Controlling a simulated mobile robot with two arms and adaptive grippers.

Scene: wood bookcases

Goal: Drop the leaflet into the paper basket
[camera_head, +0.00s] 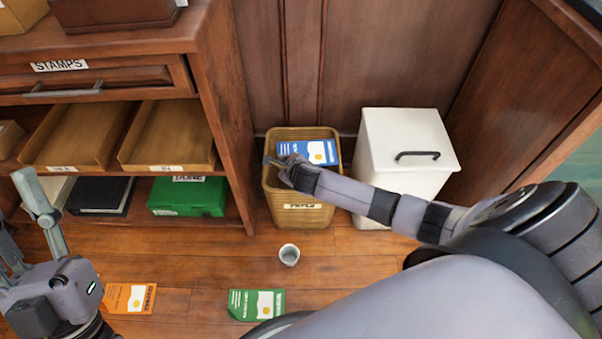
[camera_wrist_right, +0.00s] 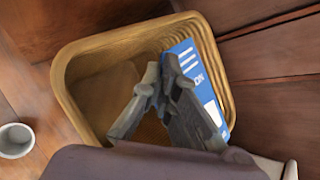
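The paper basket (camera_head: 301,217), woven and tan with a label, stands on the floor between the shelf and a white bin. A blue leaflet (camera_head: 319,151) with a white and yellow picture shows within its opening, towards the back. The leaflet (camera_wrist_right: 187,56) also shows in the right wrist view, partly hidden behind a finger. My right gripper (camera_head: 272,162) is over the basket opening beside the leaflet. Its fingertips (camera_wrist_right: 159,72) are close together; I cannot tell whether they touch the leaflet. My left gripper (camera_head: 24,215) is at the left edge, fingers apart and empty, partly cut off.
A white lidded bin (camera_head: 400,143) stands right of the basket. A small grey cup (camera_head: 289,254), an orange leaflet (camera_head: 130,298) and a green leaflet (camera_head: 256,304) are on the floor in front. The shelf unit (camera_head: 222,110) with wooden trays and a green box (camera_head: 188,197) borders the left.

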